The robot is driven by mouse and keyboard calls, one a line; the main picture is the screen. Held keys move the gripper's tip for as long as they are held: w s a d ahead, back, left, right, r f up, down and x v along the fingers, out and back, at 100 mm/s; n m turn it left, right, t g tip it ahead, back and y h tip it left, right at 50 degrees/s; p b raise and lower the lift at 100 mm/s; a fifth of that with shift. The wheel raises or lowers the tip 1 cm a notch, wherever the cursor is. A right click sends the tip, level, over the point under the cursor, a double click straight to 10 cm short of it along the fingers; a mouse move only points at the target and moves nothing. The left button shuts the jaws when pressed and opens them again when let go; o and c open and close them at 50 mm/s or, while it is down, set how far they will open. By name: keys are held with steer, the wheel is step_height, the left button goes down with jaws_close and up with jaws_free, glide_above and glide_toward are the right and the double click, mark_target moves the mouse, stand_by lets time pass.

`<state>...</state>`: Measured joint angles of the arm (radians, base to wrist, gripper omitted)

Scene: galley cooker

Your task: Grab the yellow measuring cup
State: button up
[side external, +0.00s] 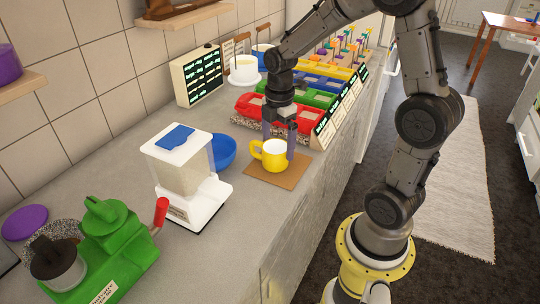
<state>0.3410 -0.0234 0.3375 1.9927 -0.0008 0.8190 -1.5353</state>
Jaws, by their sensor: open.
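The yellow measuring cup (274,159) looks like a mug with a pale inside and a handle on its left. It stands upright on a brown square mat (288,178) on the counter. My gripper (279,146) points down over the cup with its fingers apart. One finger shows at the cup's left rear and the other at its right side. I cannot tell whether either finger touches the cup.
A blue bowl (223,152) and a white appliance (182,170) stand left of the cup. A green grinder (110,245) with a red handle is nearer. Coloured bins (268,112) line the counter behind. The counter's front edge is close to the mat's right.

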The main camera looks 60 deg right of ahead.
steer(key=shift+f, duration=0.7)
steer(key=c, duration=1.2)
steer(key=shift+r, duration=0.1)
